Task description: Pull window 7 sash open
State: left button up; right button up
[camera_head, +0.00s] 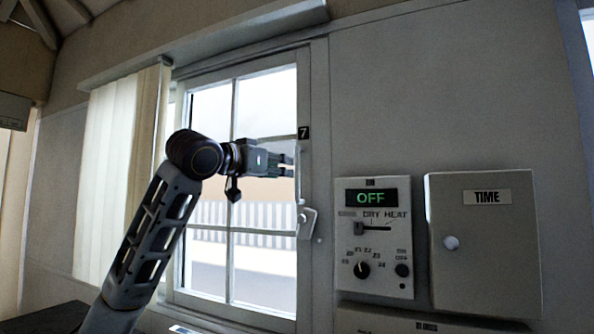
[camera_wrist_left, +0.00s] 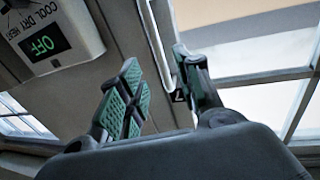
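The window 7 sash (camera_head: 303,280) is a white frame with several panes, and it looks closed in the head view. A black label (camera_head: 304,132) with a 7 is on its right side. A pale lever handle (camera_head: 307,222) is on the right stile below the label. My left gripper (camera_head: 287,165) is in front of the right panes, above the handle and below the label. The label (camera_wrist_left: 180,95) shows beside the right finger. My right gripper is not in view.
A control panel (camera_head: 374,280) reading OFF is on the wall right of the window. A pale curtain (camera_head: 120,150) hangs at the window's left. The wall (camera_head: 440,110) above the panels is bare.

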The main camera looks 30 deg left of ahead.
aim_at(296, 170)
pick_arm(q)
jog(key=w, duration=0.4)
jog(key=w+d+p, duration=0.1)
jog(key=w, duration=0.1)
jog(key=shift+w, duration=0.9)
jog(key=shift+w+d, duration=0.1)
jog(key=shift+w, duration=0.15)
jog(key=c, duration=0.7)
grip_shut()
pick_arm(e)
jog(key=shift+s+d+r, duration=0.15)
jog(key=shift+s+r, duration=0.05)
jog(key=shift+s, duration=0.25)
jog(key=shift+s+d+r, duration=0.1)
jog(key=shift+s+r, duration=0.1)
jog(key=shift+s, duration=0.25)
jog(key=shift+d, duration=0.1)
